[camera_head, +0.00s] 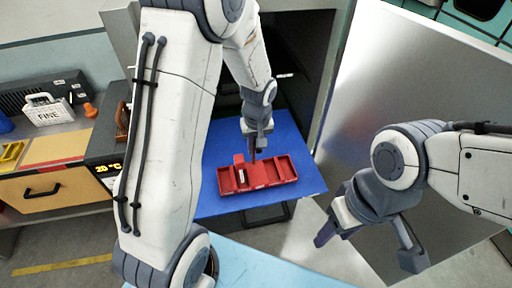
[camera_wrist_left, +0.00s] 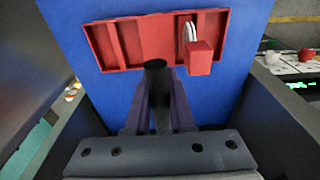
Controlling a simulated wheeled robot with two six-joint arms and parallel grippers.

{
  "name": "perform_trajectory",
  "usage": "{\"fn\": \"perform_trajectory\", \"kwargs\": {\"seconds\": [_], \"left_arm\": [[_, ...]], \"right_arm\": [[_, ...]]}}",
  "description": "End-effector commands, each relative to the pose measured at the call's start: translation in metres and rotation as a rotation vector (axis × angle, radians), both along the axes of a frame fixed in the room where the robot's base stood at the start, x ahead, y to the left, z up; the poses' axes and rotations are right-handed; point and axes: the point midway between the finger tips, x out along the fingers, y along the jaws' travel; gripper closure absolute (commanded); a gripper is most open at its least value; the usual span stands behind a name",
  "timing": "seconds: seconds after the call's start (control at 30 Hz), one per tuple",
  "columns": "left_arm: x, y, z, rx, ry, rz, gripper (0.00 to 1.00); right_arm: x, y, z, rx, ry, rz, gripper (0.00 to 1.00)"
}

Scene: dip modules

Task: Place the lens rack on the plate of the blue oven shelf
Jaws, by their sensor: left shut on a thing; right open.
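The lens rack is a red tray with several compartments (camera_head: 258,186). It is over the blue oven shelf plate (camera_head: 300,156); I cannot tell whether it rests on it or hangs just above it. White disc-like lenses (camera_wrist_left: 189,32) stand in one compartment by a raised red block (camera_wrist_left: 200,60). My left gripper (camera_head: 253,150) points down at the rack's back middle. Its fingers (camera_wrist_left: 158,100) are shut on a dark upright post at the rack's edge. The post's foot is partly hidden. My right gripper (camera_head: 367,247) is open and empty, off to the right of the shelf.
The oven's open metal door (camera_head: 400,95) stands to the right of the shelf. Left are the oven's display (camera_head: 108,168), a workbench with a wooden drawer (camera_head: 60,190) and a white basket (camera_head: 48,110). A light blue surface (camera_head: 265,268) lies in front. Blue plate is bare around the rack.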

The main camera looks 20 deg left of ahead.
Motion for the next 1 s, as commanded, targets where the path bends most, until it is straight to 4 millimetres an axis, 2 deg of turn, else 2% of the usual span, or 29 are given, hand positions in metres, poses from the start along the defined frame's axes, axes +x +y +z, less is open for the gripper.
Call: {"fn": "perform_trajectory", "kwargs": {"seconds": [0.13,0.33,0.37,0.4,0.43,0.77,0.87,1.0], "left_arm": [[0.0,0.0,-0.012,0.0,0.0,-0.001,1.0],[0.001,-0.001,-0.013,0.0,-0.004,-0.001,1.0],[0.0,-0.001,-0.013,0.0,-0.001,-0.001,0.67],[0.0,-0.001,-0.013,0.0,-0.001,-0.001,0.52],[0.0,-0.001,-0.013,0.0,-0.001,-0.001,0.48],[0.0,-0.001,-0.011,0.0,-0.002,-0.001,0.48],[0.0,-0.001,-0.003,0.0,-0.006,-0.001,0.48],[-0.002,-0.003,0.022,0.0,-0.01,-0.002,0.48]], "right_arm": [[0.0,0.0,0.005,0.0,0.0,0.001,0.48],[0.0,0.0,0.004,0.0,0.0,0.001,0.48],[0.0,0.0,0.004,0.0,0.0,0.001,0.48],[0.0,0.0,0.004,0.0,0.0,0.001,0.48],[0.0,0.0,0.004,0.0,0.0,0.001,0.48],[0.0,0.0,0.004,0.0,0.0,0.001,0.48],[0.0,0.0,0.002,0.0,0.0,0.001,0.48],[0.0,0.0,-0.002,0.0,0.0,0.0,0.48]]}}
